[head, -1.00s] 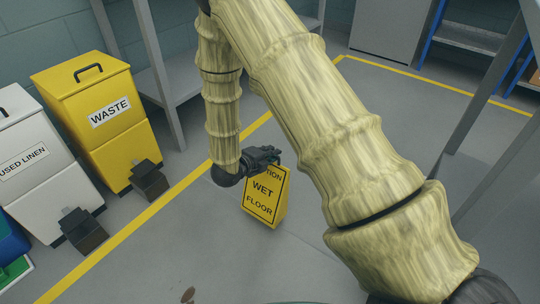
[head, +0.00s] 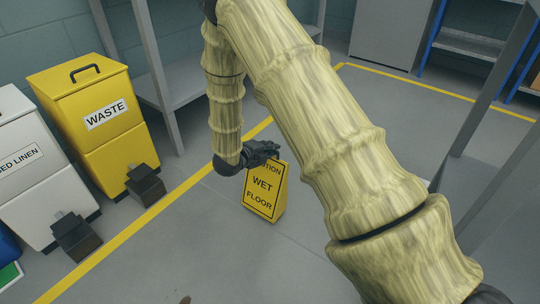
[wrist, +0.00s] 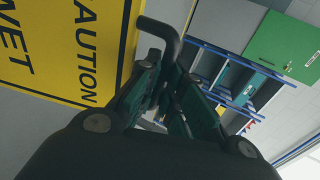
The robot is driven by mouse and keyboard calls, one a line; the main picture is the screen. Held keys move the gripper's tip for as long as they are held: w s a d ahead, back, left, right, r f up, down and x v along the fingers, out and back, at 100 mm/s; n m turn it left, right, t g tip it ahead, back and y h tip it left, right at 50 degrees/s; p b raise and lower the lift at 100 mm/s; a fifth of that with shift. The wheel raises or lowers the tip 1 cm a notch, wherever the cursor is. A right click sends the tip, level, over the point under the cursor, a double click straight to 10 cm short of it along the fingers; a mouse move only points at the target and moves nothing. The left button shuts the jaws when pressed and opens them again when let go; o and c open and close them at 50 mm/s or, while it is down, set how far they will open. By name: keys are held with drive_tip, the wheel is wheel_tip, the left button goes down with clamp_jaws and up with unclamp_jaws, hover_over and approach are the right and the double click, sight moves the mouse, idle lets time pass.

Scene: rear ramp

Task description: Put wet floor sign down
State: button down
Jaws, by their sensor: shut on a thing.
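The wet floor sign (head: 264,190) is a yellow A-frame board with black lettering. In the head view it stands upright, low near the grey floor, just right of the yellow floor line; I cannot tell whether its base touches the floor. My gripper (head: 268,151) is at the sign's top edge and covers part of the word there. In the wrist view the sign (wrist: 60,50) fills the left side, and its dark handle (wrist: 160,32) runs into the fingers of my gripper (wrist: 165,100), which are shut on it.
A yellow waste bin (head: 90,120) and a white linen bin (head: 40,165) stand at the left, with dark pedals in front. A grey shelf (head: 185,85) stands behind my arm. Blue-framed shelving (head: 470,40) is at the back right. Floor around the sign is clear.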

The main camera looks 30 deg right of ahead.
drive_tip(key=shift+f+b, duration=0.5)
drive_tip(key=shift+f, duration=0.45)
drive_tip(key=c, duration=1.5)
unclamp_jaws()
drive_tip(key=shift+c, duration=0.2)
